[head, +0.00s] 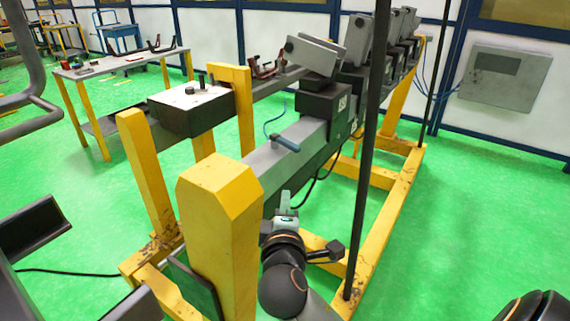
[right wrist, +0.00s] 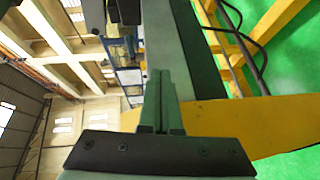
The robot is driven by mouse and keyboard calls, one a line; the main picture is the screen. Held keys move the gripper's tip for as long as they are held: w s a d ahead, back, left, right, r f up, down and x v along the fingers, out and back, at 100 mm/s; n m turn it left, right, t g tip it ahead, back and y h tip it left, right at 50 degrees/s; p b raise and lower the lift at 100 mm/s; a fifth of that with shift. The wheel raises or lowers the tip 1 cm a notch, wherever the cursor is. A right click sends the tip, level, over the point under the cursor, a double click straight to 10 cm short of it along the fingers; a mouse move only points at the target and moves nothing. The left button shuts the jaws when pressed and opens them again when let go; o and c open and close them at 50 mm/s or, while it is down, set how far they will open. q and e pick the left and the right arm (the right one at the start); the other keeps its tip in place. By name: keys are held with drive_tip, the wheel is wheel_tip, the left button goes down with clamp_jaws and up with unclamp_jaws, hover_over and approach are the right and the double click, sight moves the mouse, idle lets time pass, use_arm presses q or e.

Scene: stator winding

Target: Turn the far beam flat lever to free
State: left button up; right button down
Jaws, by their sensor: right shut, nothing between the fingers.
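A blue-grey flat lever (head: 286,143) lies on top of the long grey beam (head: 265,160) closer to my right arm, pointing slantwise across it. A second, farther beam (head: 272,86) runs roughly parallel behind it; I cannot make out a flat lever on that one. My right gripper (head: 285,203) is below and in front of the lever, beside the near beam's side face and apart from the lever. Its pale green fingers (right wrist: 160,100) are together and empty in the right wrist view, with the beam (right wrist: 192,60) close alongside. My left gripper is not in view.
Yellow posts (head: 217,225) hold the beams' near ends. A dark block with a white top (head: 188,97) sits at the far beam's near end. A thin black pole (head: 367,160) stands right of my gripper. Green floor (head: 470,210) is clear at right.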

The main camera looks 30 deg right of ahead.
sight(287, 146)
drive_tip(key=shift+n+t+h, duration=0.4)
drive_tip(key=shift+t+h, duration=0.1)
drive_tip(key=shift+h, duration=0.2)
drive_tip(key=w+d+r, duration=0.1)
drive_tip(key=w+d, duration=0.1)
drive_tip(key=w, duration=0.1)
drive_tip(key=w+d+r, duration=0.1)
drive_tip(key=w+d, duration=0.1)
drive_tip(key=w, duration=0.1)
drive_tip(key=w+d+r, duration=0.2)
drive_tip(key=w, duration=0.1)
drive_tip(key=shift+p, duration=0.4)
drive_tip(key=shift+s+d, duration=0.1)
